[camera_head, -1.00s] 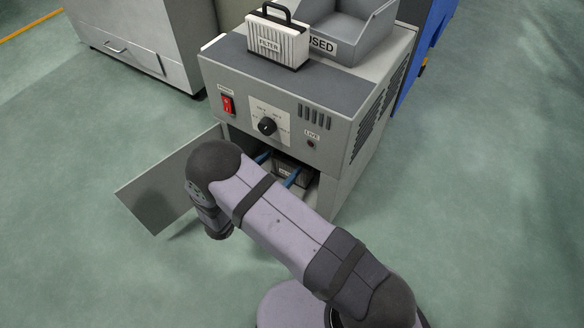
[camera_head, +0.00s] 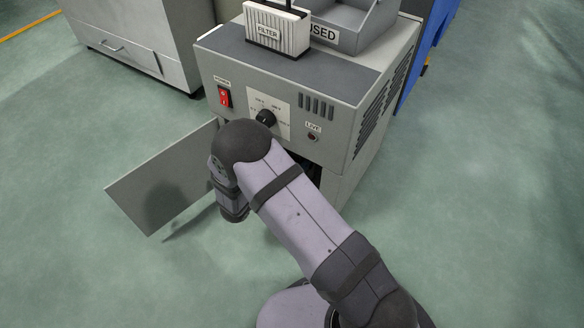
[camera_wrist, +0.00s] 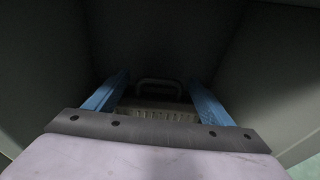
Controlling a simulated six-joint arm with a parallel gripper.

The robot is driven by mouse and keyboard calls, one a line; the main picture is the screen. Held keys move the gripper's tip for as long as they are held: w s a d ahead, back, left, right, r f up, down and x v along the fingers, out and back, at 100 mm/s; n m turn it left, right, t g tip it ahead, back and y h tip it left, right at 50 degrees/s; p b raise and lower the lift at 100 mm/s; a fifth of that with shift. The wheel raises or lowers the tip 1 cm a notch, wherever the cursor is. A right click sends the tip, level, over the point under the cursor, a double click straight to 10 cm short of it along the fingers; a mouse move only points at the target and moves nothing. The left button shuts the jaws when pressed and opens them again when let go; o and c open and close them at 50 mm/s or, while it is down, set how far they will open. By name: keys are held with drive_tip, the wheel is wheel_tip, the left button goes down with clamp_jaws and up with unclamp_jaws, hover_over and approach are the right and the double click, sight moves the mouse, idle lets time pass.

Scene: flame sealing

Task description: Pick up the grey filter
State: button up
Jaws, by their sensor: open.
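A grey filter (camera_wrist: 156,114) with an arched handle (camera_wrist: 158,83) sits in the dark compartment of the machine, seen in the wrist view. Its lower part is hidden behind my wrist plate. My gripper (camera_wrist: 159,78) is open, with one blue finger to the left of the filter and one to the right. The handle lies between the fingers in the picture; I cannot tell whether they touch anything. In the head view my arm hides the gripper and the filter inside.
A white filter labelled FILTER (camera_head: 277,30) stands on top of the machine (camera_head: 340,85), beside a grey bin marked USED (camera_head: 349,20). The compartment door (camera_head: 160,185) hangs open to the left. Dark compartment walls (camera_wrist: 55,60) close in around the fingers. Floor is clear at right.

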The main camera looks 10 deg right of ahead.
drive_tip(key=c, duration=1.6)
drive_tip(key=shift+o, duration=0.2)
drive_tip(key=shift+a+r+p, duration=0.1)
drive_tip(key=shift+r+p, duration=0.2)
drive_tip(key=shift+p, duration=0.15)
drive_tip(key=shift+s+a+r+p, duration=0.1)
drive_tip(key=shift+s+r+p, duration=0.05)
drive_tip(key=shift+r+p, duration=0.5)
wheel_tip(320, 180, up, 6)
drive_tip(key=p, duration=0.5)
drive_tip(key=f+p+v, duration=0.1)
drive_tip(key=p+v, duration=0.2)
drive_tip(key=v, duration=0.6)
drive_tip(key=f+p+v, duration=0.2)
drive_tip(key=p+v, duration=0.1)
drive_tip(key=v, duration=0.7)
drive_tip(key=shift+s+a+f+p, duration=0.3)
drive_tip(key=shift+s+f+p, duration=0.05)
drive_tip(key=shift+f, duration=0.35)
